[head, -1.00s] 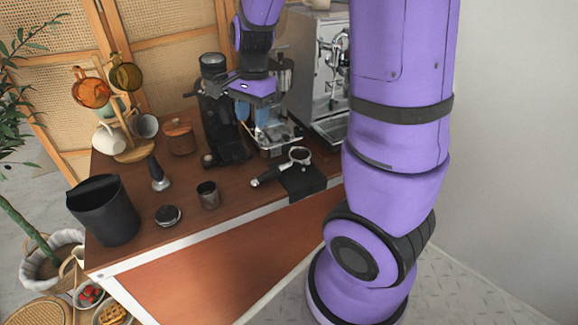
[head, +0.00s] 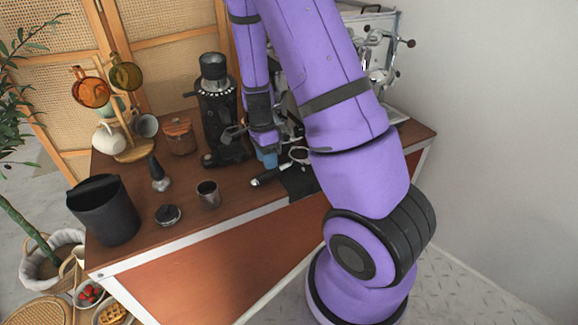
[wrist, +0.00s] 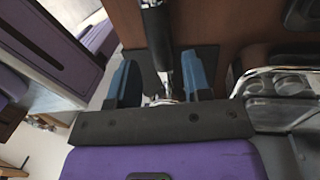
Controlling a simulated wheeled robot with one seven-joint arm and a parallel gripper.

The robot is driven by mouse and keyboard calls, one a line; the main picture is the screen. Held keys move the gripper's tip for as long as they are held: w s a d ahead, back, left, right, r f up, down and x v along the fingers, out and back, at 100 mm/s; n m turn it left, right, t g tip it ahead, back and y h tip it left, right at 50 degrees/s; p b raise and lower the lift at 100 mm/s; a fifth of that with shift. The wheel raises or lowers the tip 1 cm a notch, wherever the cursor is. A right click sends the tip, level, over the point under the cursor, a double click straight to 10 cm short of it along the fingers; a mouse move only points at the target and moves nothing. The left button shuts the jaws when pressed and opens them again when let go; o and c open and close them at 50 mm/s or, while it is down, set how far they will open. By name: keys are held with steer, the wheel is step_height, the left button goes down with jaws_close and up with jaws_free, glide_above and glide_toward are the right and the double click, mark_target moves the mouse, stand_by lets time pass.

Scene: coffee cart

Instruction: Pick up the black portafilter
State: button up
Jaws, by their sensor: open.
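The black portafilter lies on a dark mat (head: 302,186) near the cart's front edge. In the head view its black handle (head: 266,178) points left, and its metal ring is partly hidden by my arm. In the wrist view the handle (wrist: 155,35) runs up from between the fingers, with a bit of bright metal near the gripper's base. My gripper (wrist: 160,85) is open, with one blue finger on each side of the portafilter. In the head view a blue fingertip (head: 267,158) shows just behind the handle. I cannot tell whether the fingers touch it.
A black grinder (head: 218,110) stands just left of my gripper. The espresso machine (head: 378,45) is behind my arm. A metal cup (head: 208,194), tamper (head: 159,175), round black disc (head: 168,215) and black bin (head: 103,210) stand on the cart's left part.

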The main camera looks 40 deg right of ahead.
mark_target(268, 174)
steer(key=shift+s+a+f, duration=0.15)
steer(key=shift+s+f, duration=0.05)
steer(key=shift+f, duration=1.2)
steer(key=shift+s+a+f, duration=0.1)
steer(key=shift+s+f, duration=0.1)
steer(key=shift+f, duration=1.15)
jaws_close()
